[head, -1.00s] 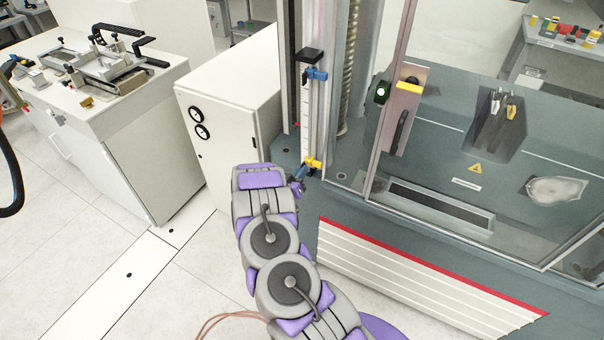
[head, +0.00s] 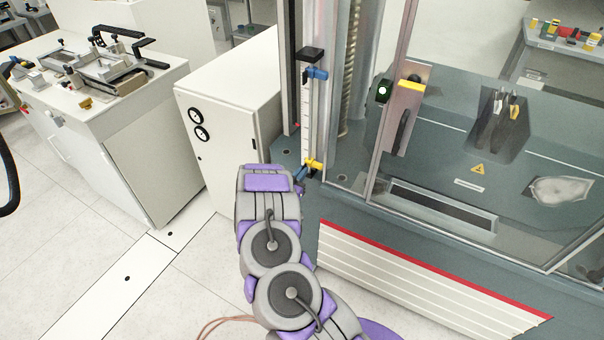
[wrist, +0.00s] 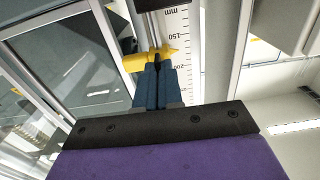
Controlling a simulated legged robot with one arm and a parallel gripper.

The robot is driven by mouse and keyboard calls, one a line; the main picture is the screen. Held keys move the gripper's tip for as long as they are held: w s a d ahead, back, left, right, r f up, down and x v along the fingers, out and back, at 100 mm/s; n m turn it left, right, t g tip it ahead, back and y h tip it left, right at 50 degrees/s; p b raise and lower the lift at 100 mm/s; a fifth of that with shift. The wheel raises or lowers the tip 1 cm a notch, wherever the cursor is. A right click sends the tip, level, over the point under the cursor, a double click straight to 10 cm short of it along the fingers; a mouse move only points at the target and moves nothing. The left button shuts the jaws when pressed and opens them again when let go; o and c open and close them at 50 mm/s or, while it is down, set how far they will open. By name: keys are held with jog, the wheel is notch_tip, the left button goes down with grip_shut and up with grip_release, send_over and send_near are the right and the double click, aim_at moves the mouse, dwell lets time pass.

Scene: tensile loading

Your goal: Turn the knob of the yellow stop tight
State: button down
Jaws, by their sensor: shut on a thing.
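The yellow stop (head: 315,164) sits low on the white scale strip of the tall testing machine. It also shows in the wrist view (wrist: 136,62), beside the millimetre scale. My gripper (head: 303,172) reaches it from the front left. In the wrist view my dark blue fingers (wrist: 158,72) are close together at the yellow stop, shut on its knob. The knob itself is mostly hidden between the fingertips, so its turn cannot be read.
A blue stop (head: 317,73) sits higher on the same scale (head: 308,110). The machine's glass door frame (head: 385,120) stands to the right. A white cabinet (head: 240,120) stands to the left, with open floor in front of it.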

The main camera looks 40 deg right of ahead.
jog(key=shift+w+a, duration=0.15)
jog(key=c, duration=1.3)
grip_release()
jog(key=shift+a+r, duration=0.1)
jog(key=shift+a, duration=0.1)
jog(key=shift+d, duration=0.1)
jog(key=p+v, duration=0.1)
jog(key=v, duration=1.6)
jog(key=shift+a, duration=0.3)
